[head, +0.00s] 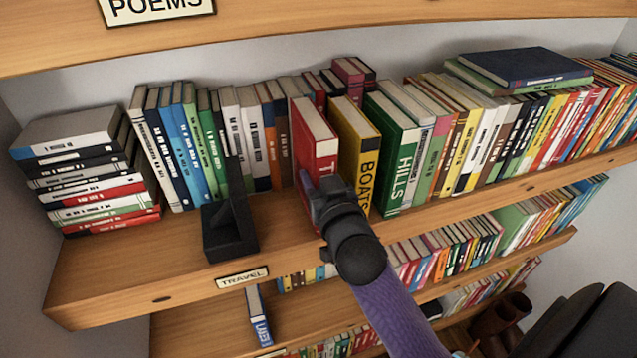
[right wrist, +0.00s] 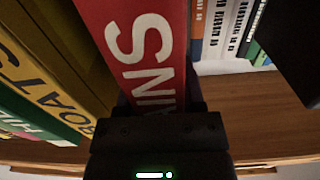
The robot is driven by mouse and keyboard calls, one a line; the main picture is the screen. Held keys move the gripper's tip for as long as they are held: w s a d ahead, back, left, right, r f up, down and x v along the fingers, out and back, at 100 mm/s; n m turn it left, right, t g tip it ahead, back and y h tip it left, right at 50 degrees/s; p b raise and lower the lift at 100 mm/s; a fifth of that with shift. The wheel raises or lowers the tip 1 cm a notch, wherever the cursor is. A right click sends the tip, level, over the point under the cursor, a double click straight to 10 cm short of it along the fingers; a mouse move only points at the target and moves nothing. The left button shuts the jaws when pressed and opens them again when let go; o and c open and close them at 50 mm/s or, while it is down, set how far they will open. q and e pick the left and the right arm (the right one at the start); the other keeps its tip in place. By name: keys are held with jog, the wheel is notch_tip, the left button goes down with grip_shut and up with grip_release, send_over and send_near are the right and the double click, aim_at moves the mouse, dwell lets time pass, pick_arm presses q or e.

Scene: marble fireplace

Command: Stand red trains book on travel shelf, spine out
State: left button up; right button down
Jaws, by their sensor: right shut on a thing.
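The red trains book (head: 317,138) stands upright on the travel shelf, left of the yellow BOATS book (head: 358,140). Its spine faces out toward me; the right wrist view shows white letters on the red spine (right wrist: 141,45). My right gripper (head: 330,190) is shut on the lower part of the red book, its fingers mostly hidden by the wrist and the book. The travel shelf (head: 180,255) carries a TRAVEL label (head: 242,278) on its front edge. My left gripper is not in view.
A black bookend (head: 230,235) stands left of the red book, with bare shelf between them. The green HILLS book (head: 390,150) stands right of BOATS. A flat stack of books (head: 75,170) lies at the left. The POEMS shelf (head: 300,30) is above.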

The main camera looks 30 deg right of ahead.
jog(key=shift+w+f, duration=0.15)
jog(key=shift+f, duration=0.25)
jog(key=shift+c, duration=1)
grip_release()
